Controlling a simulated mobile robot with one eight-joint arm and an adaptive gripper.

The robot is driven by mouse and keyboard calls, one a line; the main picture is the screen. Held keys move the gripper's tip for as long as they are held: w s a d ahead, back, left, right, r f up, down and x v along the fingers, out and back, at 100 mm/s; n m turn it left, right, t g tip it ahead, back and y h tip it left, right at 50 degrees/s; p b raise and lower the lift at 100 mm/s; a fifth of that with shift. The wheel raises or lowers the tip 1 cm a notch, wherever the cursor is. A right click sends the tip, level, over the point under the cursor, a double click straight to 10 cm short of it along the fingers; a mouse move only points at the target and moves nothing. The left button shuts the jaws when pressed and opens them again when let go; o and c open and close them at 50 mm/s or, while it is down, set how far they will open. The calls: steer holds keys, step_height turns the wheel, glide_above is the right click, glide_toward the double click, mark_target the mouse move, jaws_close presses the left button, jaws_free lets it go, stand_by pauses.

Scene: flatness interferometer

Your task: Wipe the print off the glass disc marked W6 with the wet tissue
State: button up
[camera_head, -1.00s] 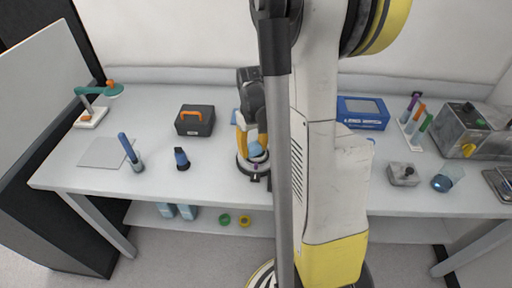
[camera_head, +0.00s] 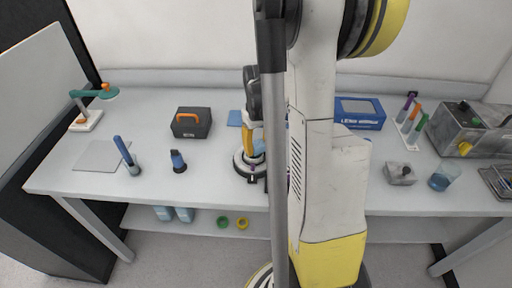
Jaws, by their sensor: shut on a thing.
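My gripper (camera_head: 253,141), with a dark body and yellow fingers, points down over the middle of the bench. It is shut on a small light-blue piece that looks like the wet tissue (camera_head: 259,147). Below it is a round fixture (camera_head: 243,170) with a pale top and dark rim; the tissue is over or touching it, I cannot tell which. My column and arm hide its right side. I cannot make out a glass disc, a W6 mark or a print.
Right are a blue box (camera_head: 360,113), tube rack (camera_head: 409,123), small metal block (camera_head: 400,173), beaker (camera_head: 442,178) and grey machine (camera_head: 465,130).

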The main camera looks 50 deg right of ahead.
stand_by(1.8)
steer(key=shift+a, duration=0.1)
steer(key=shift+w+a+b, duration=0.2)
steer(key=shift+a, duration=0.5)
steer(key=shift+w+a+b, duration=0.15)
steer(key=shift+a, duration=0.5)
steer(key=shift+s+d, duration=0.2)
steer(key=shift+d, duration=0.6)
step_height(320, 180, up, 8)
steer(key=p, duration=0.6)
steer(key=shift+r, duration=0.1)
